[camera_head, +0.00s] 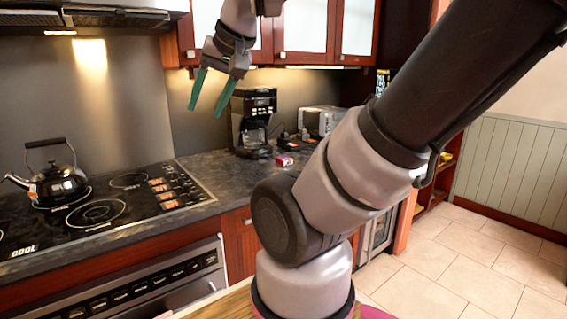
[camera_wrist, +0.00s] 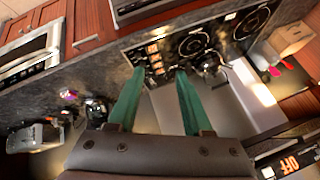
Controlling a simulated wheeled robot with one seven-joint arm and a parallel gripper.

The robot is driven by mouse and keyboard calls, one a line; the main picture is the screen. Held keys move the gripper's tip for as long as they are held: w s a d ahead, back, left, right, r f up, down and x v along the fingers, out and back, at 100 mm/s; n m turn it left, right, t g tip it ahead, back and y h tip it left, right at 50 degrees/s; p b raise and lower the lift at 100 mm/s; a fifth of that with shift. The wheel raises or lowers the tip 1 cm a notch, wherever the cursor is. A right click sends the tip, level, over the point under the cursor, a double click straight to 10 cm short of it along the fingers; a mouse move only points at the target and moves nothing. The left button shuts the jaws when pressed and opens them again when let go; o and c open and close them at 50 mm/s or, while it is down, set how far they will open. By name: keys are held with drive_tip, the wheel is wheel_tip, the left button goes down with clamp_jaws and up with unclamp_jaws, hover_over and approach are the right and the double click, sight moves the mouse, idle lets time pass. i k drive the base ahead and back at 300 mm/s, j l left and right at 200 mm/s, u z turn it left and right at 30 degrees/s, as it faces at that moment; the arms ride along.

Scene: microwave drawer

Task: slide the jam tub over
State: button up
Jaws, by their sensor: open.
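My gripper (camera_head: 206,110) is open and empty, raised in the air above the counter, with its green fingers pointing down. In the wrist view its two fingers (camera_wrist: 161,70) are spread apart with nothing between them. A small pink and purple item (camera_head: 285,160) lies on the dark counter in front of the coffee maker; it may be the jam tub, but it is too small to tell. A small pink item also shows in the wrist view (camera_wrist: 69,95), well left of the fingers. My gripper is apart from it.
A black coffee maker (camera_head: 252,122) and a toaster (camera_head: 322,120) stand at the back of the counter (camera_head: 215,170). A black kettle (camera_head: 58,184) sits on the stove (camera_head: 120,205) at left. Cabinets (camera_head: 305,30) hang above. The counter's front strip is clear.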

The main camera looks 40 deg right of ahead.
sight(285, 161)
drive_tip(key=i+l, duration=0.15)
drive_tip(key=l, duration=0.55)
drive_tip(key=i+l+u, duration=0.15)
drive_tip(key=l, duration=0.5)
drive_tip(key=i+l, duration=0.15)
drive_tip(key=l, duration=0.55)
drive_tip(key=i+l+u, duration=0.1)
drive_tip(key=l, duration=0.6)
drive_tip(key=i+l, duration=0.1)
drive_tip(key=l, duration=0.6)
drive_tip(key=i+l+u, duration=0.15)
drive_tip(key=l, duration=0.55)
drive_tip(key=k+j, duration=0.05)
